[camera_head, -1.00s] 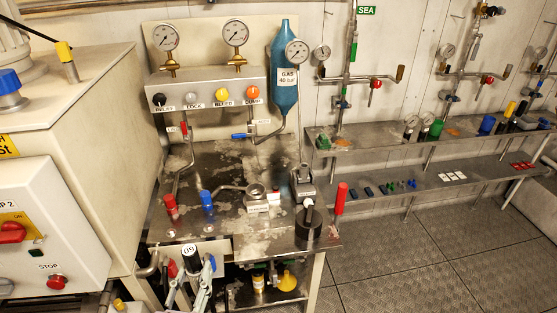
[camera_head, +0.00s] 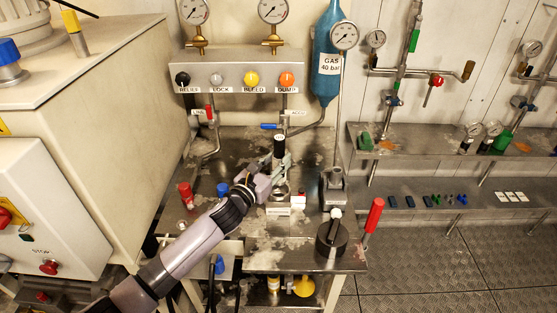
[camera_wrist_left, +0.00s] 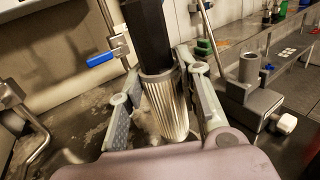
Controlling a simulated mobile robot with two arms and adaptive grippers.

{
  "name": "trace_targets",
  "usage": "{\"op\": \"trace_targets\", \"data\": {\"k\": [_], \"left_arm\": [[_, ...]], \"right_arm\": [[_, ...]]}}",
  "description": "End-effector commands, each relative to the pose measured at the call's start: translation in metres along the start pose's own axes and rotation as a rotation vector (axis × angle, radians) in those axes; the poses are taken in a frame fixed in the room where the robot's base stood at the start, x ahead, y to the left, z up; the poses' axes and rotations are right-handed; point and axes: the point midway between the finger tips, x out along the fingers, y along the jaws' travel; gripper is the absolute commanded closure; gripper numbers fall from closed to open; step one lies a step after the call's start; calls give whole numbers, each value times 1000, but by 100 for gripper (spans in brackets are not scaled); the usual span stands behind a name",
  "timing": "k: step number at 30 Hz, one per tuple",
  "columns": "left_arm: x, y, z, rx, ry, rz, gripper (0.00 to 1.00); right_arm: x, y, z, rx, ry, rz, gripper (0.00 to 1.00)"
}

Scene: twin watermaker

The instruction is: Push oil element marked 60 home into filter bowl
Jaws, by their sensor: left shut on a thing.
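The oil element (camera_head: 279,147), with a black upper part and a pale mark on it, stands about upright above the bench. In the left wrist view its pleated metal body (camera_wrist_left: 168,108) sits between the two fingers. My left gripper (camera_head: 282,162) is shut on it; it also fills the lower part of the left wrist view (camera_wrist_left: 165,112). The filter bowl (camera_head: 281,193) is a metal ring on the bench, just below the element in the head view. The gripper partly covers the bowl, so I cannot tell whether the element's lower end is inside it. My right gripper is out of view.
A gauge panel (camera_head: 232,78) with coloured knobs and a blue gas bottle (camera_head: 327,60) stand behind. A hand pump (camera_head: 335,190) with a red lever (camera_head: 373,215) is to the right. Red (camera_head: 185,195) and blue (camera_head: 222,189) handles stand left of the bowl.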

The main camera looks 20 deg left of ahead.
Motion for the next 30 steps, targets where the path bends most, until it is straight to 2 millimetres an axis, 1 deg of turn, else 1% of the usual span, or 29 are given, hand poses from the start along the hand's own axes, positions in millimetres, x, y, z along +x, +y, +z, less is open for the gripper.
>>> {"op": "trace_targets", "data": {"k": [3,9,15,21,25,30], "left_arm": [[0,0,0,0,-1,0,89],[-3,0,4,-2,-1,-1,89],[-3,0,-19,-3,-1,0,89],[-3,0,-39,-3,-1,0,89],[-2,0,-48,-4,-1,0,89],[-2,0,-55,-4,-1,0,89]], "right_arm": [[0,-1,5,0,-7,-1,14],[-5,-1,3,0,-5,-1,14],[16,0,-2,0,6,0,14],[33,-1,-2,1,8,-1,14],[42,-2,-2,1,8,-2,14],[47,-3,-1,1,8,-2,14]]}}
